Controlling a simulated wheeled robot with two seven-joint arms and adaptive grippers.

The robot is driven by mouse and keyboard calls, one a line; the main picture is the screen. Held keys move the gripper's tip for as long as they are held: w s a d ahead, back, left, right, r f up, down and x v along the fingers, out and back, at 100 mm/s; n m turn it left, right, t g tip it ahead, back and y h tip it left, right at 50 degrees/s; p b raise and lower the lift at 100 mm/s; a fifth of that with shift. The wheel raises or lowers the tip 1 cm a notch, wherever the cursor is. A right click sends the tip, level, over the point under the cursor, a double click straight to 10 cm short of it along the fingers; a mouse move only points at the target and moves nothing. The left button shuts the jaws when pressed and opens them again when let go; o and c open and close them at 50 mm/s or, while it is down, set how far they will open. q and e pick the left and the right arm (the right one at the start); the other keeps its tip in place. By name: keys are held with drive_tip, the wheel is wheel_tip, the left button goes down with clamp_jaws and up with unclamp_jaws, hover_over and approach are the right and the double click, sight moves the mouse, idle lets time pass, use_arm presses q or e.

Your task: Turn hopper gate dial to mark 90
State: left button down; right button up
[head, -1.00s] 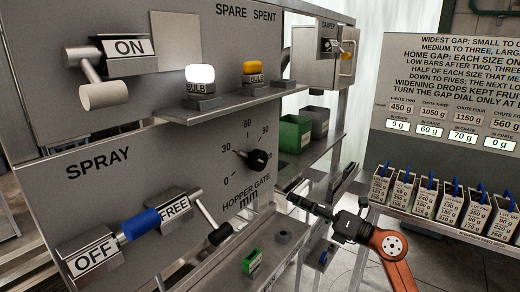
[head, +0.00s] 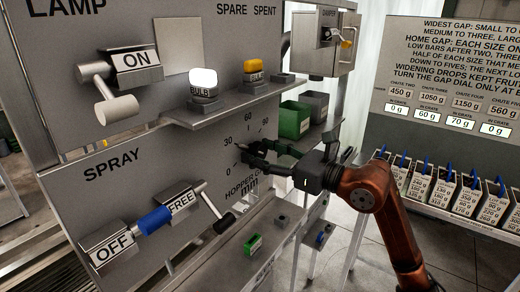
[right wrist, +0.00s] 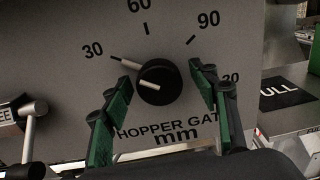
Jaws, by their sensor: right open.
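The hopper gate dial (right wrist: 160,88) is a round black knob on the grey panel, with marks 30, 60 and 90 around it in the right wrist view. A pale pointer at its upper left points close to 30. My right gripper (right wrist: 162,72) is open, with one green-padded finger on each side of the dial. I cannot tell whether the fingers touch it. My left gripper is not in view.
Above the dial, a shelf (head: 225,108) holds a white bulb (head: 202,76) and a yellow bulb (head: 250,68). The spray handle (head: 222,222) sticks out at lower left. A green bin (head: 294,120) stands to the right, and a lower ledge (head: 262,222) lies below the dial.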

drive_tip(key=shift+w+a, duration=0.15)
drive_tip(key=shift+c, duration=0.3)
drive_tip(key=c, duration=1.1)
